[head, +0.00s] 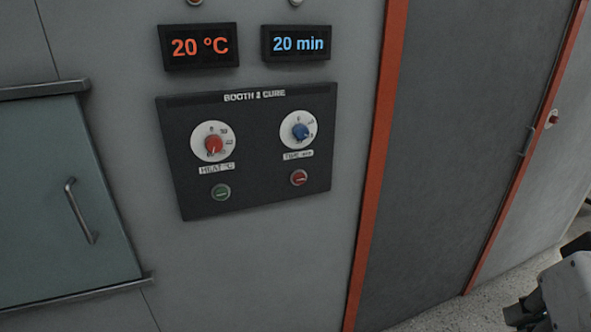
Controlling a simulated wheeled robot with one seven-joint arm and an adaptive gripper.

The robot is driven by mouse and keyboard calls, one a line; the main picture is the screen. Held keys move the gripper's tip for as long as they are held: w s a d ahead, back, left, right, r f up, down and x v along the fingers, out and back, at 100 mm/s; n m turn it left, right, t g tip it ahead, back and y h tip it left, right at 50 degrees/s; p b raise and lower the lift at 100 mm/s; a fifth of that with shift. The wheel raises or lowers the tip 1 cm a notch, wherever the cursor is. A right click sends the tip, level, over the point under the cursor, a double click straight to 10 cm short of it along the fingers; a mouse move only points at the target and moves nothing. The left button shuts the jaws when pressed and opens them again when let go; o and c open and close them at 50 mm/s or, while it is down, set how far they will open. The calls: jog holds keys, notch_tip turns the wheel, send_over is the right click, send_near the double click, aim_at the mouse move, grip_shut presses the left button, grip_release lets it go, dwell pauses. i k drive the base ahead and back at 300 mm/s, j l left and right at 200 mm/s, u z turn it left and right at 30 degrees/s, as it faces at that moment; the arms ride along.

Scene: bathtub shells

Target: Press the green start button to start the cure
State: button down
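The green button (221,192) is on the lower left of a dark control panel (255,205) marked "BOOTH 2 CURE", mounted on a grey wall. It is a small round button below the red heat dial (213,145). A red button (299,178) is to its right, below the blue time dial (300,132). Displays above read "20 °C" (199,47) and "20 min" (296,43). Part of my arm shows at the lower right edge, well away from the panel. My gripper's fingertips cannot be made out there.
A teal hatch (50,200) with a metal handle (80,211) is left of the panel. A dark door (450,150) framed in orange stands to the right. Speckled floor (440,314) shows at the lower right. The space in front of the panel looks clear.

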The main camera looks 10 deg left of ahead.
aim_at(220, 193)
jog(key=k+l+u, duration=0.1)
jog(key=u, duration=1.5)
